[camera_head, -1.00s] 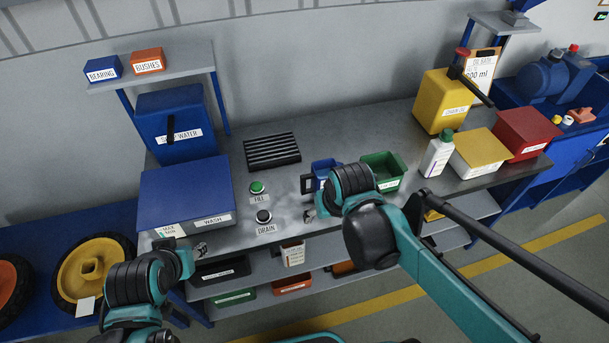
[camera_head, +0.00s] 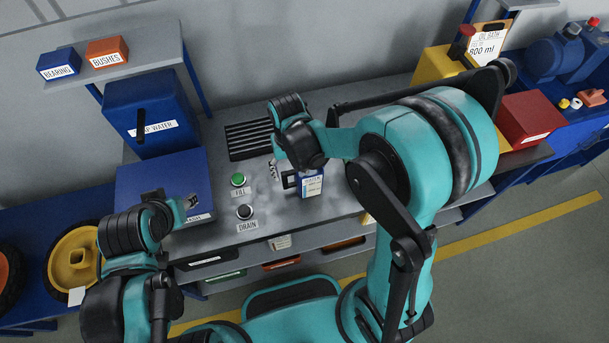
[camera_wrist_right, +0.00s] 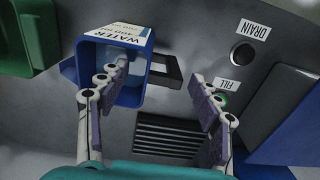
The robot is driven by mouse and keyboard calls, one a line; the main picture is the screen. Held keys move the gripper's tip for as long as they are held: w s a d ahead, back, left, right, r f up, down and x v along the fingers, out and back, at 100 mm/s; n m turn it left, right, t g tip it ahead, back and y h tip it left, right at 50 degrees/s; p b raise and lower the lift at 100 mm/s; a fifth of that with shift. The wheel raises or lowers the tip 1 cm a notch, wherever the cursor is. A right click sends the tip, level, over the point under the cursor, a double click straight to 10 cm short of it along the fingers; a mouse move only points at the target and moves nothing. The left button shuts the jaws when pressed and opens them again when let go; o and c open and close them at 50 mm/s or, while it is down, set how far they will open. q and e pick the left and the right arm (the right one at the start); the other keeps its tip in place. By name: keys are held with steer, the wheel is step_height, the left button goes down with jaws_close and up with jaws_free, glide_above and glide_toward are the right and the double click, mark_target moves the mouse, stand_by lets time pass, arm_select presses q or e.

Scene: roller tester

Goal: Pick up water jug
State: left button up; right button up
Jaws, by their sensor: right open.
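The water jug (camera_head: 312,184) is a blue open-topped container with a white label and a dark handle on its left side, standing upright on the bench. In the right wrist view the jug (camera_wrist_right: 140,88) is at upper left, its handle pointing right. My right gripper (camera_head: 275,170) is beside the handle, over the bench. In the wrist view my right gripper (camera_wrist_right: 158,88) is open and empty. One finger overlaps the jug's body in the picture, and the handle shows between the fingers; contact is unclear. My left gripper (camera_head: 192,202) is by the blue wash tank; its jaws are too small to read.
The FILL button (camera_head: 238,180) and DRAIN button (camera_head: 244,212) lie left of the jug. A black slatted grate (camera_head: 248,140) lies behind. The blue wash tank (camera_head: 150,180) is at left. A green bin (camera_wrist_right: 35,40) is near the jug. My right arm hides much of the right bench.

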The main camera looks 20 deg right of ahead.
mark_target(290, 185)
step_height(290, 185, down, 4)
steer(key=shift+w+a+r+b, duration=0.1)
steer(key=shift+w+r+b, duration=0.1)
steer(key=shift+b, duration=0.4)
steer(key=shift+s+f, duration=0.1)
steer(key=shift+f, duration=0.25)
steer(key=f+b, duration=0.1)
steer(key=f, duration=0.1)
steer(key=f+b, duration=0.1)
steer(key=f, duration=0.1)
steer(key=shift+a, duration=0.2)
steer(key=shift+r, duration=0.1)
steer(key=shift+c, duration=0.3)
jaws_close()
